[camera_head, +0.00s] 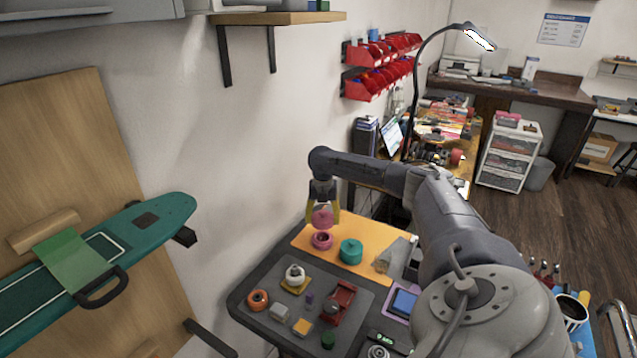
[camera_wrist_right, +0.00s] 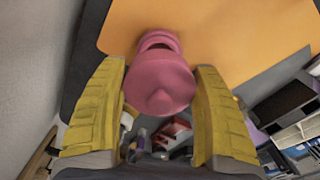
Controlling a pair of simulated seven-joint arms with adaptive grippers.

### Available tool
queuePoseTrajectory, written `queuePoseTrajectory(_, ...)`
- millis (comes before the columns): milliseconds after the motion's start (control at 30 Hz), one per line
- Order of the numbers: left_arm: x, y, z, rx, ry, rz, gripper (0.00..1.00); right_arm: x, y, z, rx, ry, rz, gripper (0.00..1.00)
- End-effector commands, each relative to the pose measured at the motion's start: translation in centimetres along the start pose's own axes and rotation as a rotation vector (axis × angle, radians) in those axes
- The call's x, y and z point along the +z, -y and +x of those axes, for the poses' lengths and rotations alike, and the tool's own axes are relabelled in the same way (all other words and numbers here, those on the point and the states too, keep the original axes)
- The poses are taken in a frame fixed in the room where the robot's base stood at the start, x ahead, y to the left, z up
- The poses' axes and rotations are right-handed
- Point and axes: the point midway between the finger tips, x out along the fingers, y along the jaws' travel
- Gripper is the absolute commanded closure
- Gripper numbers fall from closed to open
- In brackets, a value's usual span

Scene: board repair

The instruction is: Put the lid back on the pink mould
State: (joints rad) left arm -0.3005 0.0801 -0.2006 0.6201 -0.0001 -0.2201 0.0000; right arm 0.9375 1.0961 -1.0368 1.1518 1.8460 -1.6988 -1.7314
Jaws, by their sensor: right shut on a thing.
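The pink mould (camera_head: 322,240) stands on the orange mat with its round opening facing up. My right gripper (camera_head: 322,216) is shut on the pink lid (camera_head: 322,218) and holds it just above the mould. In the right wrist view the lid (camera_wrist_right: 160,84) sits between the two yellow fingers of the right gripper (camera_wrist_right: 160,95). Part of the mould (camera_wrist_right: 157,41) and its dark opening show beyond the lid there. I cannot tell whether lid and mould touch. My left gripper is not in view.
A teal round container (camera_head: 351,251) stands on the orange mat (camera_head: 300,238), right of the mould. The grey mat (camera_head: 262,318) in front holds an orange wheel (camera_head: 257,299), a white wheel part and a red tool (camera_head: 339,302). A wall is close on the left.

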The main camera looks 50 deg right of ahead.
Motion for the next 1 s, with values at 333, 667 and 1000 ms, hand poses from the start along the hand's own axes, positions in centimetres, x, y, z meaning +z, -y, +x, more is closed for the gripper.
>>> queuePoseTrajectory(333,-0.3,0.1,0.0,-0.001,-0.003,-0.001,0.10,-0.1,0.0,2.6,-0.002,-0.001,-0.001,0.54)
queuePoseTrajectory(667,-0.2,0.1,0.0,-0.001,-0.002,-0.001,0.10,-0.1,-0.1,5.0,0.000,-0.001,0.000,0.54)
queuePoseTrajectory(1000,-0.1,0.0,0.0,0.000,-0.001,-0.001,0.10,-0.1,0.0,6.0,0.000,0.000,0.000,0.54)
